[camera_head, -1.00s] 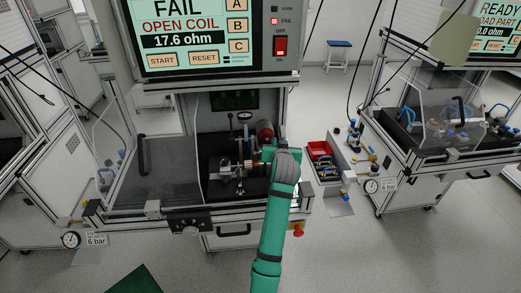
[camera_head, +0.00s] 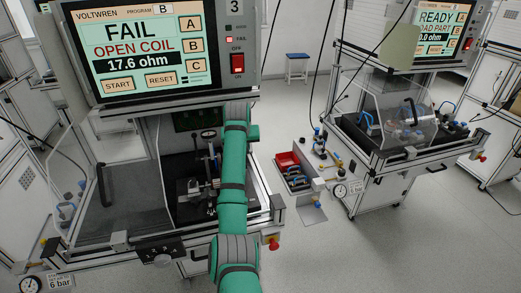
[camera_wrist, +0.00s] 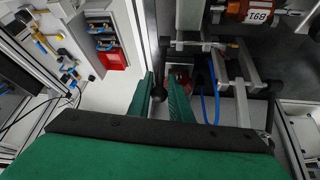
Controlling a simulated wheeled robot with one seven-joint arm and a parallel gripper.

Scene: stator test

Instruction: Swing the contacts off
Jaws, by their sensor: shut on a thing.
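In the wrist view my gripper (camera_wrist: 161,86) has its two green fingers closed around a black ball knob (camera_wrist: 158,93), which looks like a lever handle. The metal contact arms and rods (camera_wrist: 240,88) of the test fixture lie to the right of the fingers, with blue tubes beside them. A copper-orange stator (camera_wrist: 250,10) with a white number label sits at the top right. In the head view the fixture (camera_head: 196,187) stands inside the open test station, partly hidden by my green arm. My fingers are hidden there. The station screen (camera_head: 142,50) reads FAIL, OPEN COIL, 17.6 ohm.
A red bin (camera_head: 288,160) with parts stands on a side shelf right of the station; it also shows in the wrist view (camera_wrist: 113,58). A clear guard (camera_head: 120,195) with a black handle is at the left. A second station (camera_head: 395,120) stands further right.

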